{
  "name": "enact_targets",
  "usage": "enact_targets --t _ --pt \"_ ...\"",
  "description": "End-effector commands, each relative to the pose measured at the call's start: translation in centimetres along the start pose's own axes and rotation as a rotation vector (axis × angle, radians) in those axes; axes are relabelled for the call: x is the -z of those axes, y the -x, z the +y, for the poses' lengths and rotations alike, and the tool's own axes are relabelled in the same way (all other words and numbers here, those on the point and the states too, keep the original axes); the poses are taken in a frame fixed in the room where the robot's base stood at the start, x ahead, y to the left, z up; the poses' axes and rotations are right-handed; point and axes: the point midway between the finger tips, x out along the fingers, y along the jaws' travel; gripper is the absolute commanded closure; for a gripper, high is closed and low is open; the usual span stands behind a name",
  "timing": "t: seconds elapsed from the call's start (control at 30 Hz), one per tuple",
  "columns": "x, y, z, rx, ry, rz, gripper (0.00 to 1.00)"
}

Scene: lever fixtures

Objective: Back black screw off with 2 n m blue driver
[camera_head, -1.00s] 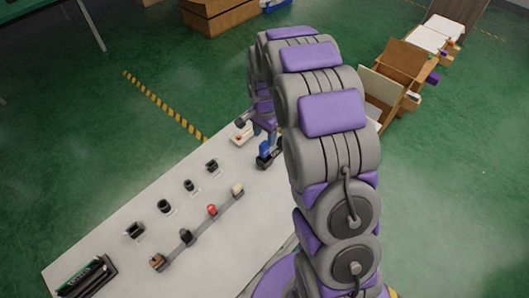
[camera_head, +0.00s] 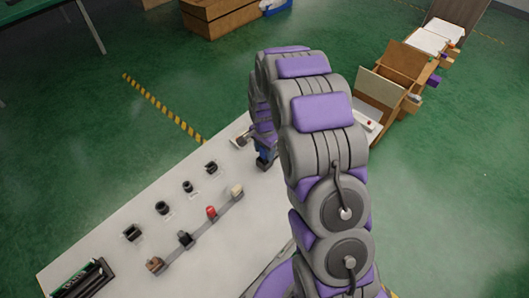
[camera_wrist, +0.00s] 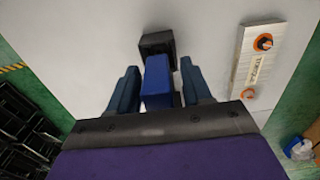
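The blue driver (camera_wrist: 158,84) stands in a black holder (camera_wrist: 157,44) in the wrist view. Its label, if any, is not readable. My gripper (camera_wrist: 160,82) is open, with one dark blue finger on each side of the driver and narrow gaps showing. In the head view the black holder (camera_head: 264,166) is at the table's far right, and my arm hides most of the gripper and driver. The black screw (camera_head: 185,239) appears to be the black piece on a grey strip (camera_head: 199,225), between a brown piece (camera_head: 155,264) and a red piece (camera_head: 211,212).
A pale board (camera_wrist: 252,62) with orange-ringed knobs lies right of the driver in the wrist view. Several black fittings (camera_head: 162,207) stand in a row along the white table (camera_head: 110,275). A black rack (camera_head: 84,280) is at its near left. A wooden cart (camera_head: 400,65) stands beyond.

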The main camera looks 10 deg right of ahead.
Motion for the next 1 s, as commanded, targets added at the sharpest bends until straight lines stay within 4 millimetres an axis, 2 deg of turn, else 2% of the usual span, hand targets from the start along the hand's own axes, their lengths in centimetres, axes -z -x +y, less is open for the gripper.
enact_targets --t 0.07,0.5,0.83,1.0 --pt "0.0 0.0 0.0 0.0 0.0 0.0 0.59" --pt "0.0 0.0 0.0 0.0 0.0 0.0 1.0" --pt "0.0 0.4 0.0 0.001 0.0 0.001 1.0" --pt "0.1 2.3 -0.1 0.004 0.0 0.004 1.0"
